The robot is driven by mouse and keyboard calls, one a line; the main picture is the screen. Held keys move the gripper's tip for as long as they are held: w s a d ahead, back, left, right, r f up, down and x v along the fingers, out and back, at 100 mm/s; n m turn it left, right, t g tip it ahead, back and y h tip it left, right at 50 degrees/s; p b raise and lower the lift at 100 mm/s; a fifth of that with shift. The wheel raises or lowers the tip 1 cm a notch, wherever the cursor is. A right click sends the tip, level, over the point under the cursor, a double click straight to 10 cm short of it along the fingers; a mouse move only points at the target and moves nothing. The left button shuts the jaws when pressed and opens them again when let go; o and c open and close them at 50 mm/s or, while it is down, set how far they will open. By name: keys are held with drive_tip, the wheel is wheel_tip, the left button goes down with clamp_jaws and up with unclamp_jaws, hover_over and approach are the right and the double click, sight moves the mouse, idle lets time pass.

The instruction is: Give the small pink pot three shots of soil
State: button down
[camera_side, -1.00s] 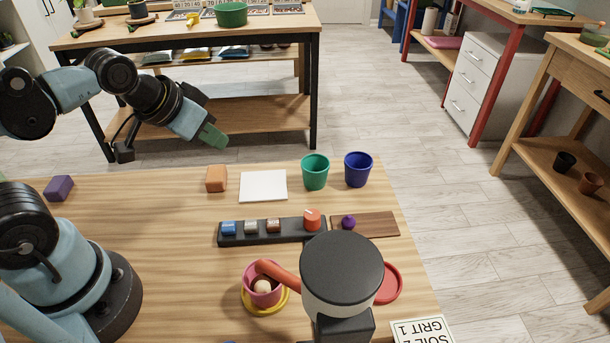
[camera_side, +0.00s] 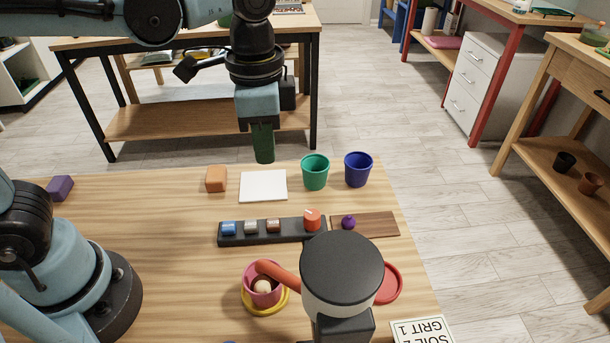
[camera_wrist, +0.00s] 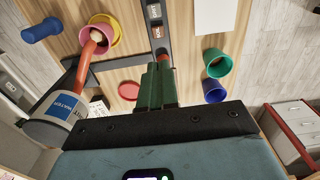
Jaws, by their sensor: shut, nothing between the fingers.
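The small pink pot (camera_side: 249,290) stands on a yellow saucer (camera_side: 284,303), with a pale round thing inside. It also shows in the wrist view (camera_wrist: 114,36). A black-lidded dispenser (camera_side: 342,272) reaches its orange-red spout (camera_side: 279,272) over the pot. A black strip (camera_side: 290,237) behind it carries a blue key (camera_side: 229,228), a grey key (camera_side: 251,227), a brown key (camera_side: 273,225) and an orange-red knob (camera_side: 312,218). Small labels on the keys show in the wrist view. My green-fingered gripper (camera_side: 264,159) is shut and empty, pointing down above the table's back edge, behind the strip.
A white pad (camera_side: 263,186), orange block (camera_side: 216,179), green pot (camera_side: 315,172) and blue pot (camera_side: 358,169) stand at the back. A purple ball (camera_side: 348,222) sits on a brown board (camera_side: 380,224). A card (camera_side: 423,331) reads "SOIL 2 GRIT 1".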

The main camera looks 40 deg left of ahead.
sight(274, 221)
drive_tip(key=shift+d, duration=0.1)
idle(0.3)
wheel_tip(274, 221, down, 14)
drive_tip(key=shift+r, duration=0.1)
idle(0.7)
drive_tip(key=shift+f, duration=1.1)
wheel_tip(274, 221, up, 14)
drive_tip(key=shift+r, duration=0.2)
idle(0.4)
idle(2.5)
